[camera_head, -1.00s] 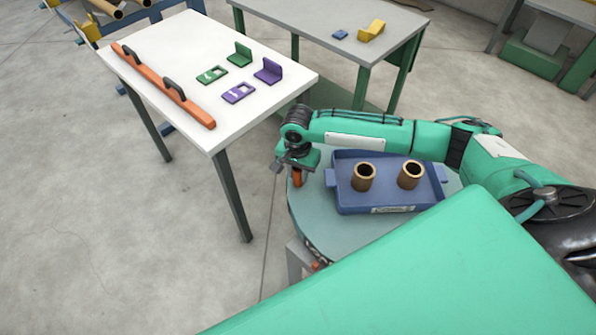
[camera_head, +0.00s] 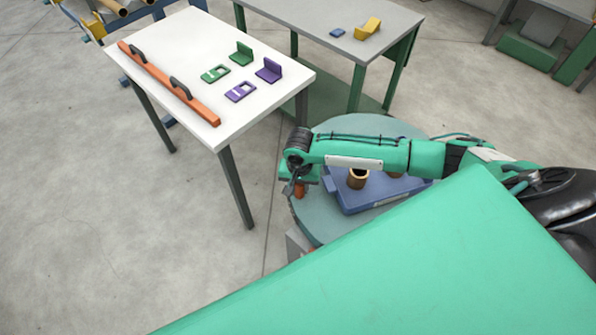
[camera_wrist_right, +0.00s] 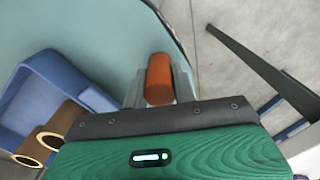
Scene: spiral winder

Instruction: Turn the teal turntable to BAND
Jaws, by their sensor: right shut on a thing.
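The teal turntable (camera_head: 318,222) is a round disc that stands low in front of me, partly hidden by my right arm and my green body. Its orange upright handle (camera_head: 300,190) is near the left rim. My right gripper (camera_head: 298,180) is shut on this handle; the right wrist view shows the orange handle (camera_wrist_right: 159,78) between the two fingers (camera_wrist_right: 159,88). A blue tray (camera_head: 375,198) with brown tubes (camera_head: 358,178) sits on the disc. No BAND label can be read. My left gripper is not in view.
A white table (camera_head: 215,70) at the left holds an orange bar with black handles (camera_head: 168,82), plus green (camera_head: 241,53) and purple parts (camera_head: 269,70). A grey table (camera_head: 340,30) behind carries a yellow part (camera_head: 367,28).

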